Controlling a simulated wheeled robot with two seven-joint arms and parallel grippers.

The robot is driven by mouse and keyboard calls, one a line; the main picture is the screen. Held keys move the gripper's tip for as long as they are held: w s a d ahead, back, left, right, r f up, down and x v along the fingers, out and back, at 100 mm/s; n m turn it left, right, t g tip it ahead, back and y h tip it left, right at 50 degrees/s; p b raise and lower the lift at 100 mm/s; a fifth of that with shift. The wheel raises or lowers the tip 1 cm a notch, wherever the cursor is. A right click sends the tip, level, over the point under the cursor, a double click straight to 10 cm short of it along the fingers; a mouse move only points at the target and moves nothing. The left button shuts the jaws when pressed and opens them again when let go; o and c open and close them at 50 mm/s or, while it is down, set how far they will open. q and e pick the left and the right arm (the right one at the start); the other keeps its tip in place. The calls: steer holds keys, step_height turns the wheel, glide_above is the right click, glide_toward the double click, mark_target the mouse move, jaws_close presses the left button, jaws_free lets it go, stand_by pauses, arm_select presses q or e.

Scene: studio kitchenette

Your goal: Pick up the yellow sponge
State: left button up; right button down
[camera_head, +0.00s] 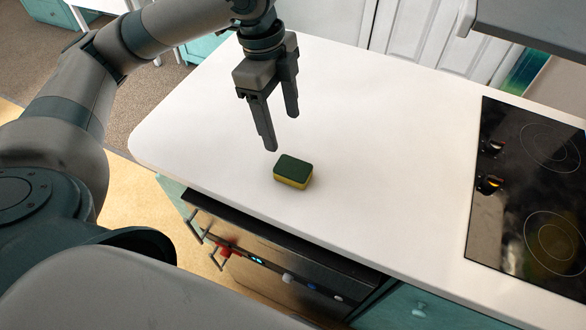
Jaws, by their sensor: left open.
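The yellow sponge (292,182) has a dark green top. It lies flat on the white counter (390,150), near the front edge. My left gripper (282,133) hangs above the counter with its fingers pointing down. It is open and empty, with its fingertips just above and behind the sponge in the picture, apart from it. My right gripper is not in the picture.
A black cooktop (530,190) is set into the counter at the right. A dark oven front (270,255) with a red item on its handle lies below the counter edge. The counter around the sponge is clear.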

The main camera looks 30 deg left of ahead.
arm_select(q)
glide_above(292, 167)
steer(key=a, duration=0.1)
step_height(292, 167, down, 7)
steer(key=shift+w+a+p, duration=0.1)
steer(key=shift+a+p, duration=0.05)
steer(key=shift+p, duration=0.2)
steer(key=shift+f, duration=0.5)
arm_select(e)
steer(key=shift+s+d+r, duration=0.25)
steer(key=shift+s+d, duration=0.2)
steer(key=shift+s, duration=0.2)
arm_select(q)
steer(key=shift+d+f, duration=0.2)
steer(key=shift+f, duration=0.25)
steer(key=f, duration=0.1)
steer(key=f+p, duration=0.1)
steer(key=f, duration=0.1)
steer(key=shift+d, duration=0.3)
steer(key=shift+d+f, duration=0.1)
steer(key=shift+f, duration=0.5)
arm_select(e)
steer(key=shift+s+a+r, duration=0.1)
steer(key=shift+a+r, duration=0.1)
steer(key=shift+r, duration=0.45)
arm_select(q)
steer(key=c, duration=1.2)
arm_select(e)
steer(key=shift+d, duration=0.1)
